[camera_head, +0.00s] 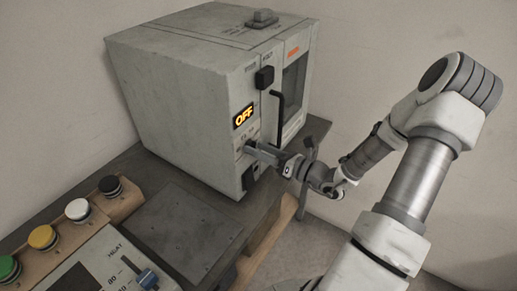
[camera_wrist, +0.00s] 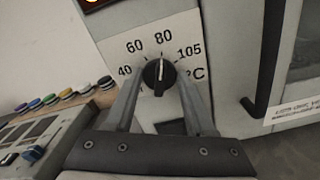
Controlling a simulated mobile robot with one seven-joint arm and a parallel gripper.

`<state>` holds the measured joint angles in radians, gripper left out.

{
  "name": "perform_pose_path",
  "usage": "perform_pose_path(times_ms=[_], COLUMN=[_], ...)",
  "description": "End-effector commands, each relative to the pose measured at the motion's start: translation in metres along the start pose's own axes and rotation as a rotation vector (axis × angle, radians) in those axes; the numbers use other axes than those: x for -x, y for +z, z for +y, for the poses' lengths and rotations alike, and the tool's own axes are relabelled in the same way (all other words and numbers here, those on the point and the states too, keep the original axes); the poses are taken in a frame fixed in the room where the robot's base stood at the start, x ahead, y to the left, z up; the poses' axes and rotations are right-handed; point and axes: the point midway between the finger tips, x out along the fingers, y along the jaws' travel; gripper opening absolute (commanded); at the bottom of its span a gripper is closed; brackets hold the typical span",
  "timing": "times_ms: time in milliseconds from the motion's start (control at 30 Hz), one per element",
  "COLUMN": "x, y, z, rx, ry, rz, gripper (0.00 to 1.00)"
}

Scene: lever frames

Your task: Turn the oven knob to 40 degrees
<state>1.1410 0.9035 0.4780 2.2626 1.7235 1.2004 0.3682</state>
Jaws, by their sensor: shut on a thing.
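The oven (camera_head: 170,85) is a worn white box on a dark table, its orange display (camera_head: 243,115) reading OFF. In the wrist view, the round black oven knob (camera_wrist: 159,73) sits on a white dial plate marked 40, 60, 80 and 105 °C. Its white pointer line points roughly up, near the 80 mark. My gripper (camera_head: 254,149) reaches the oven front below the display. In the wrist view, my gripper (camera_wrist: 161,84) has one finger on each side of the knob and is shut on it. In the head view the gripper hides the knob.
A dark door handle (camera_head: 277,118) stands right of the knob, beside the oven window (camera_head: 293,82). A black switch (camera_head: 264,77) is above the display. A flat grey plate (camera_head: 180,232) lies before the oven.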

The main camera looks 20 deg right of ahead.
Motion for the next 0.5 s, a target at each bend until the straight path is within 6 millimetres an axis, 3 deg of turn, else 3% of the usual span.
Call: perform_pose_path(times_ms=[267,500], x=[0.0,0.0], y=[-0.0006,-0.0017], z=[-0.0001,-0.0002], rx=[0.059,0.218], ry=[0.0,0.0], rz=[0.001,0.001], gripper=[0.0,0.0])
